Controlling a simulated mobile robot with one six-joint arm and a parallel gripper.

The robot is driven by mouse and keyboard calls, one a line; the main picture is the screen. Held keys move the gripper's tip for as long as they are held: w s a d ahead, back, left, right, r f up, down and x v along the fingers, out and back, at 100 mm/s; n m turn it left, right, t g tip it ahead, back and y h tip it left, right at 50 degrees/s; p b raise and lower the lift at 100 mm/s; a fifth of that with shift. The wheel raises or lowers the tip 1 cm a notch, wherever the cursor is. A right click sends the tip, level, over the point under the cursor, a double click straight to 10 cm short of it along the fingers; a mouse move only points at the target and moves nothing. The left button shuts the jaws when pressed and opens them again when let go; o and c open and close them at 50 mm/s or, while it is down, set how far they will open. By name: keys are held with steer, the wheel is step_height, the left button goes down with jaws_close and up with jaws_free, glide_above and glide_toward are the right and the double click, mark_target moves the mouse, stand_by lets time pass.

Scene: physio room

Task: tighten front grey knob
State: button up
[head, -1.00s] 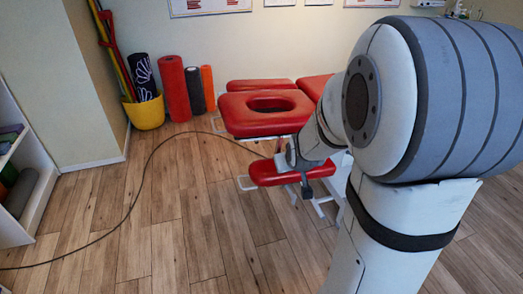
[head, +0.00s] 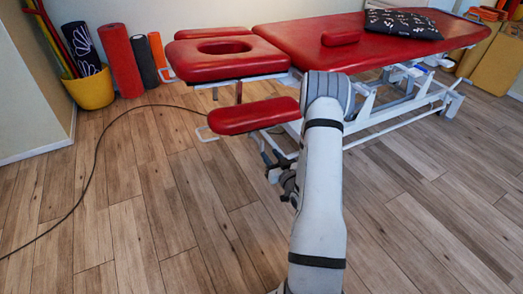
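The red treatment table (head: 390,45) stands in the head view, with a face-hole headrest (head: 210,60) at its near left end. A lower red arm pad (head: 253,115) sits below the headrest on the white frame. No front grey knob can be made out; it may be hidden behind my arm or too small to tell. My gripper (head: 284,180) shows as a small dark and grey shape below and right of the arm pad, partly covered by my arm. Its fingers are not clear, and I cannot tell whether it touches anything.
A black patterned cushion (head: 402,24) and a small red bolster (head: 340,38) lie on the table. A yellow bucket (head: 92,90) and upright rolls (head: 122,60) stand by the wall. A dark cable (head: 98,160) curves over the floor. The wooden floor at front left is otherwise clear.

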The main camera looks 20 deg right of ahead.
mark_target(263, 146)
steer(key=w, duration=0.3)
steer(key=w+b, duration=0.1)
steer(key=w, duration=0.3)
steer(key=shift+w+a+r, duration=0.1)
steer(key=shift+w+a, duration=0.05)
steer(key=shift+a, duration=0.05)
jaws_close()
steer(key=shift+a, duration=0.15)
